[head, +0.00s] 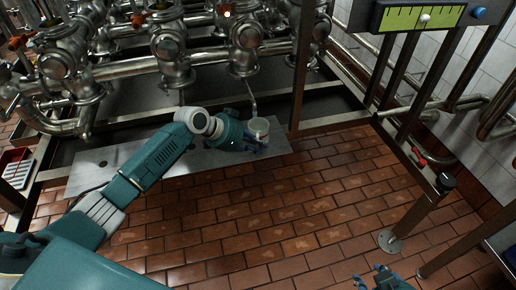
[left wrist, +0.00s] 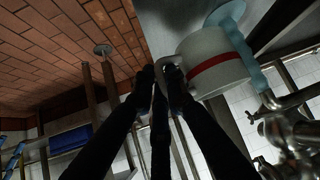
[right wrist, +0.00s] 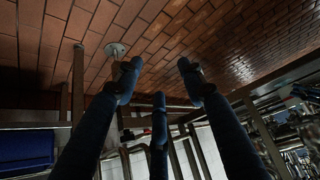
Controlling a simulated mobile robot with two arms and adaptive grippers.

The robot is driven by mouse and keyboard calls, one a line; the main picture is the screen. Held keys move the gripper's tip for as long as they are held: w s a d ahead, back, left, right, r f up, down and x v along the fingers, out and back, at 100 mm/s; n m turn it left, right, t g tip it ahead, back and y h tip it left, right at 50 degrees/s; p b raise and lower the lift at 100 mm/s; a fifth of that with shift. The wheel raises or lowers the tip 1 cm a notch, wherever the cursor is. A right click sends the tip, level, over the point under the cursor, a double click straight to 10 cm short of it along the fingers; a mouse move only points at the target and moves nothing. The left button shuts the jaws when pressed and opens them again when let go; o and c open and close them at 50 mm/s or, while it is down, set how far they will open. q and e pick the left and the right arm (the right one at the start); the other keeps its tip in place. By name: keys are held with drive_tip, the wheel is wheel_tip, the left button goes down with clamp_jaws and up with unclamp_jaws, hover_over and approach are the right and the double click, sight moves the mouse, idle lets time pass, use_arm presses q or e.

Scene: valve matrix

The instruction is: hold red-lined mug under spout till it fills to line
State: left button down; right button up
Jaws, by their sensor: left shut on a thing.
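The white mug (head: 260,126) with a red band shows larger in the left wrist view (left wrist: 207,50). My left gripper (left wrist: 161,74) is shut on the mug's handle; in the head view it is beside the mug, low over the grey plate. A thin bent spout (head: 253,104) hangs just above and left of the mug. A pale blue stream (left wrist: 240,42) runs along the mug's edge in the left wrist view to a pale patch on the plate. I cannot tell whether any enters the mug; its fill level is hidden. My right gripper (right wrist: 155,78) is open and empty.
A metal plate (head: 110,165) lies on the brick floor (head: 290,220) under steel pipes and valves (head: 165,45). A steel post (head: 299,70) rises right of the spout. A green gauge panel (head: 424,17) is at top right. A short post (head: 415,215) stands near my right gripper.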

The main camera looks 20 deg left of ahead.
use_arm(q)
drive_tip(key=shift+w+a+f+b, duration=0.1)
drive_tip(key=shift+w+a+b, duration=0.35)
drive_tip(key=shift+w, duration=0.15)
drive_tip(key=shift+w+a+b, duration=0.2)
drive_tip(key=shift+w+b, duration=0.1)
drive_tip(key=shift+w+a+b, duration=0.4)
drive_tip(key=shift+w+b, duration=0.15)
drive_tip(key=shift+w, duration=0.15)
drive_tip(key=shift+w+a+b, duration=0.25)
drive_tip(key=shift+w+b, duration=0.05)
use_arm(e)
drive_tip(key=w+a+r+t+y, duration=0.1)
drive_tip(key=w+a+r+t, duration=0.1)
drive_tip(key=w+r+t, duration=0.2)
drive_tip(key=w+a+r+t+y, duration=0.1)
drive_tip(key=w+a+r+t, duration=0.2)
drive_tip(key=w+r, duration=0.5)
drive_tip(key=shift+r+t+y, duration=0.3)
drive_tip(key=shift+r+t, duration=0.5)
drive_tip(key=shift+r, duration=0.35)
idle(3.8)
